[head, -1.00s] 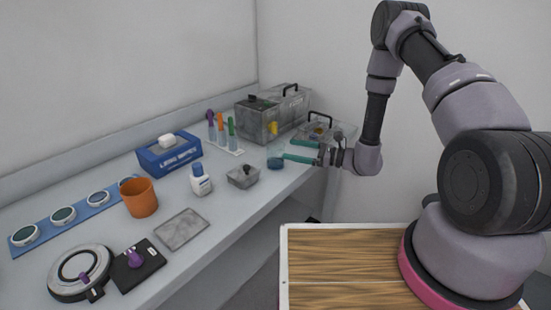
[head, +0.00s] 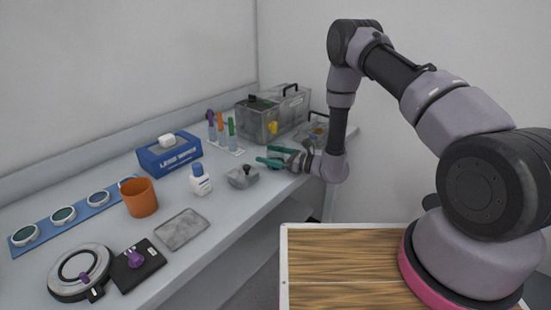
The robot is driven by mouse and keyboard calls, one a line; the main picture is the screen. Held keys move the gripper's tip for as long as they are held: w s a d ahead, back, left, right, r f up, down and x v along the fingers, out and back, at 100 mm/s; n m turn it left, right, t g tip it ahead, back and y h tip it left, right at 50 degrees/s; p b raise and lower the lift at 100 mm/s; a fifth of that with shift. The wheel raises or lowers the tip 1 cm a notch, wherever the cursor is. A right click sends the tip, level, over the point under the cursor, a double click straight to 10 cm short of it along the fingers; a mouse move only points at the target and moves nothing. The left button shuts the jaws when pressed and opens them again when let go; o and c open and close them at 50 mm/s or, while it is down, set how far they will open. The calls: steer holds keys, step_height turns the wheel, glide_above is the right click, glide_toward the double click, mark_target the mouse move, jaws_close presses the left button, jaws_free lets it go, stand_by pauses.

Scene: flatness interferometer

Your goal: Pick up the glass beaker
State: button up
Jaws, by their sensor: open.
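My gripper (head: 265,155) is open, with its two teal fingers pointing left over the back right part of the bench. The glass beaker, a small clear vessel with blue liquid in the earlier head view, stood at this spot. It is now mostly hidden by the fingers, and I cannot make out its outline. I cannot tell whether the fingers touch it or stand around it.
A grey lidded block (head: 243,177) sits just front-left of my gripper. Behind are a rack of coloured tubes (head: 232,134) and a grey metal case (head: 262,121). A white bottle (head: 200,181), orange cup (head: 140,198) and blue wipes box (head: 168,156) stand further left.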

steer(key=shift+w+a, duration=0.2)
steer(key=shift+a, duration=0.2)
steer(key=c, duration=1.3)
steer(key=shift+r, duration=0.1)
